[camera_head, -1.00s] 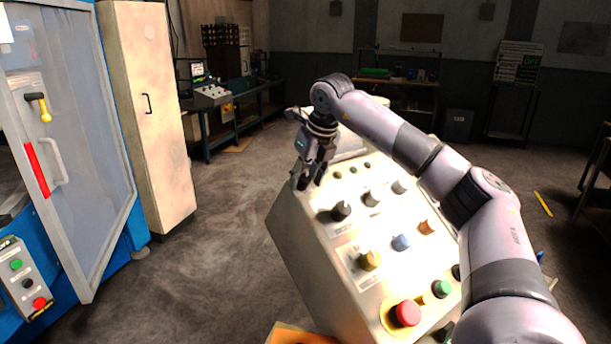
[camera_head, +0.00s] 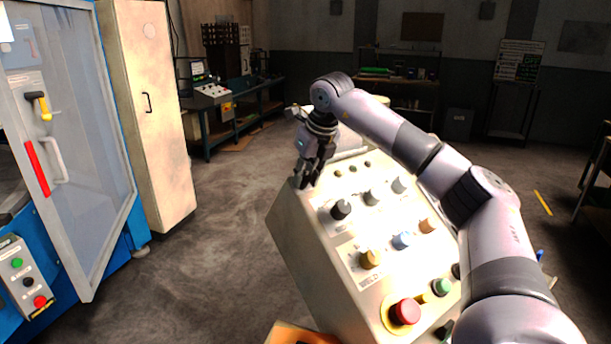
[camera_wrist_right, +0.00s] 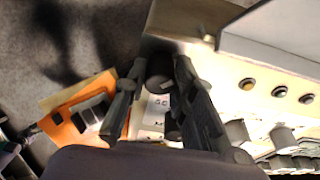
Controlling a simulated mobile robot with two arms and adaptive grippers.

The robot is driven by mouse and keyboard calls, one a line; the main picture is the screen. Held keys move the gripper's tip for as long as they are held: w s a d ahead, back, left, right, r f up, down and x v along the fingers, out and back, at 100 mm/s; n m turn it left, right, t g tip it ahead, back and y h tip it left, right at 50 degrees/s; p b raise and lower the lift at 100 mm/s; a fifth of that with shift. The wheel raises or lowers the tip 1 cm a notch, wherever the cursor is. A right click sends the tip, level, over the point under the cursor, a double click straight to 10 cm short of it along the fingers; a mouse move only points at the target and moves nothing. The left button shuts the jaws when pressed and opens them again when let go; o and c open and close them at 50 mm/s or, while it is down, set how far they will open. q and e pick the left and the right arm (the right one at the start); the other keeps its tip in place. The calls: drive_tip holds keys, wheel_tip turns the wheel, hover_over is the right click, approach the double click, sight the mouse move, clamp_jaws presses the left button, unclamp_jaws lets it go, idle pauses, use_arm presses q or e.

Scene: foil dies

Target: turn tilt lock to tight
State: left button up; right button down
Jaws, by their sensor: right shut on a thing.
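My right gripper (camera_head: 306,181) is at the upper left corner of the sloped control console (camera_head: 300,240). In the right wrist view my right gripper (camera_wrist_right: 160,66) has its fingers on either side of a dark round knob (camera_wrist_right: 159,77) and is shut on it. The fingers hide this knob in the head view. Its pointer and most of its label are hidden, so I cannot tell its setting or read its name. My left gripper is not in view.
A raised housing (camera_wrist_right: 275,35) stands close to the gripper. A blue machine with a clear door (camera_head: 85,150) is at the left.

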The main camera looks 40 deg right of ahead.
drive_tip(key=shift+n, duration=0.3)
drive_tip(key=n+p, duration=0.2)
drive_tip(key=n, duration=0.1)
drive_tip(key=shift+a+r+h, duration=0.1)
drive_tip(key=shift+h, duration=0.3)
drive_tip(key=n, duration=0.2)
drive_tip(key=shift+n+h+p, duration=0.3)
drive_tip(key=shift+n, duration=0.1)
drive_tip(key=n, duration=0.2)
drive_tip(key=shift+n+t+h, duration=0.3)
drive_tip(key=n, duration=0.4)
drive_tip(key=shift+s+a+t+h, duration=0.1)
drive_tip(key=shift+t+h, duration=0.2)
drive_tip(key=shift+t, duration=0.1)
drive_tip(key=shift+n+t, duration=0.3)
drive_tip(key=shift+n, duration=1.7)
drive_tip(key=c, duration=1.3)
unclamp_jaws()
drive_tip(key=shift+f, duration=0.2)
drive_tip(key=shift+c, duration=0.2)
